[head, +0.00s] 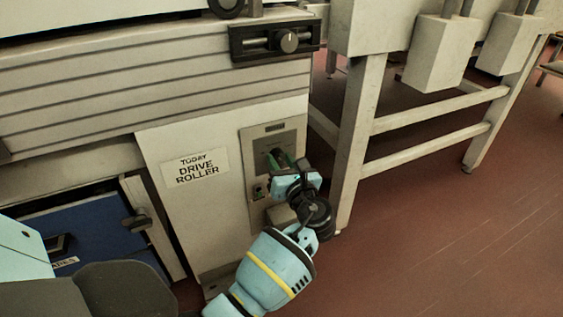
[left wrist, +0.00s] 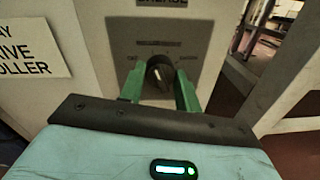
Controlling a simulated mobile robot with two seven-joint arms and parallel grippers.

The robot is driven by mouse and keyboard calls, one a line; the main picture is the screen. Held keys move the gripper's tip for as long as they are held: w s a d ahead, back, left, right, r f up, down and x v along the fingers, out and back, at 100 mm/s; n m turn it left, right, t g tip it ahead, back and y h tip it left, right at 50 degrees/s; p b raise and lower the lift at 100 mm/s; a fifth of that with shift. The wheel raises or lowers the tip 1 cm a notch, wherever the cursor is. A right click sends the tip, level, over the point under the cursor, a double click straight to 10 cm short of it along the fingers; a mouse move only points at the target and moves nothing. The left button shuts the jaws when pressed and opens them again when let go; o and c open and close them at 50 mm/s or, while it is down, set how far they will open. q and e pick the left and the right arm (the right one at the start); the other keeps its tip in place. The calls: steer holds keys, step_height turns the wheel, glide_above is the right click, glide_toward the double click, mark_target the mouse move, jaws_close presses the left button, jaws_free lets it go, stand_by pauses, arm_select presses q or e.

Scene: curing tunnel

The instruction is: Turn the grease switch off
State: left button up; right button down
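The grease switch is a dark rotary knob (left wrist: 158,73) on a grey panel (left wrist: 205,48) under a partly cut-off label that seems to read GREASE. Small markings flank the knob, too blurred to read surely; I cannot tell its exact setting. The panel also shows in the head view (head: 257,141) on the machine's front. My left gripper (head: 282,158) is at the panel, its two green fingers (left wrist: 160,92) open on either side of the knob. A gap shows between each finger and the knob. My right gripper is in neither view.
A sign reading DRIVE ROLLER (head: 196,167) is left of the panel. Another black knob unit (head: 275,41) is above. A blue drawer (head: 97,228) stands lower left. A pale steel frame (head: 358,130) stands close right; red floor (head: 450,230) beyond is clear.

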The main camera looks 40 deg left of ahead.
arm_select(q)
steer(key=shift+c, duration=0.7)
steer(key=shift+n, duration=0.4)
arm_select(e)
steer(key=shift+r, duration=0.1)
arm_select(q)
steer(key=n+p, duration=0.1)
steer(key=n, duration=0.2)
steer(key=shift+f, duration=0.1)
steer(key=n, duration=0.3)
steer(key=shift+n, duration=1.2)
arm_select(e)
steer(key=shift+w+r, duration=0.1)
arm_select(q)
steer(key=shift+b, duration=0.3)
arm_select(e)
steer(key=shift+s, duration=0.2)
